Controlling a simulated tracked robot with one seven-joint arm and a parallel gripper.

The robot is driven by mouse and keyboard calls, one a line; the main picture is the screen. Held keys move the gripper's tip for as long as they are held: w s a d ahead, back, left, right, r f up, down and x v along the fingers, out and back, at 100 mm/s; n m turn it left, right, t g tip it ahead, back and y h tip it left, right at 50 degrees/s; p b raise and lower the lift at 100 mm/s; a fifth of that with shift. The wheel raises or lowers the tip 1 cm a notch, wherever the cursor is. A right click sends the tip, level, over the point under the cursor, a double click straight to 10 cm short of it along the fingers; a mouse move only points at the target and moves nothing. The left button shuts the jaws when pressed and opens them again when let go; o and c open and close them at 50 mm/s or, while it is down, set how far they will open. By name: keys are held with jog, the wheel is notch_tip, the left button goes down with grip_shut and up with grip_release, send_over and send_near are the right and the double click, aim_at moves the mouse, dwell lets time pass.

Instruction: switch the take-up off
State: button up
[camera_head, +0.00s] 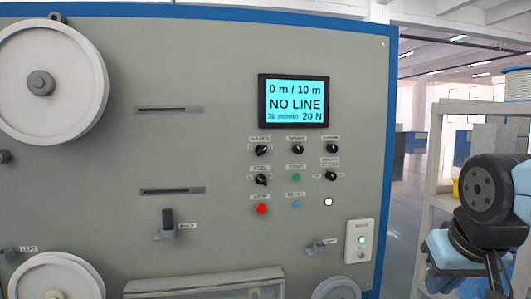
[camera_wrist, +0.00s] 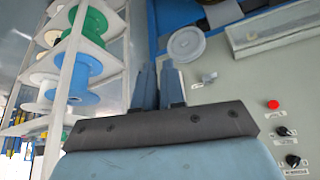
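The grey control panel (camera_head: 225,140) fills most of the head view. Its screen (camera_head: 294,101) reads "0 m / 10 m", "NO LINE", "30 m/min" and "20 N". Below it are several black rotary knobs, among them the upper left knob (camera_head: 262,150) and the lower right knob (camera_head: 331,176); their labels are too small to read surely, so I cannot tell which is the take-up. A knob (camera_wrist: 284,131) also shows in the wrist view. My gripper (camera_wrist: 159,75) has its fingers close together with nothing seen between them, apart from the knobs. Its fingertips do not show in the head view.
A red button (camera_head: 262,209), a blue button (camera_head: 296,204) and a lit lamp (camera_head: 328,202) sit under the knobs. A white box with a green light (camera_head: 361,240) is at the lower right. A large reel (camera_head: 50,85) is upper left. A shelf with spools (camera_wrist: 85,55) stands left in the wrist view.

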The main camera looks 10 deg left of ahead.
jog(key=shift+o, duration=0.8)
jog(key=shift+w+r, duration=0.3)
jog(key=shift+w, duration=0.05)
jog(key=o, duration=0.4)
jog(key=w+r, duration=0.1)
jog(key=w, duration=0.1)
jog(key=w+r+m+t, duration=0.1)
jog(key=w+r, duration=0.1)
jog(key=w+r+t, duration=0.1)
jog(key=w, duration=0.1)
jog(key=shift+w+a+r, duration=0.2)
jog(key=shift+w+a, duration=0.15)
jog(key=shift+c, duration=0.2)
jog(key=w+a+r+m+t+y, duration=0.2)
jog(key=w+a+r+t, duration=0.1)
jog(key=w+a+r, duration=0.5)
jog(key=t+y, duration=0.2)
jog(key=y, duration=0.4)
send_near(263, 151)
jog(key=shift+x, duration=4.35)
jog(key=shift+c, duration=0.4)
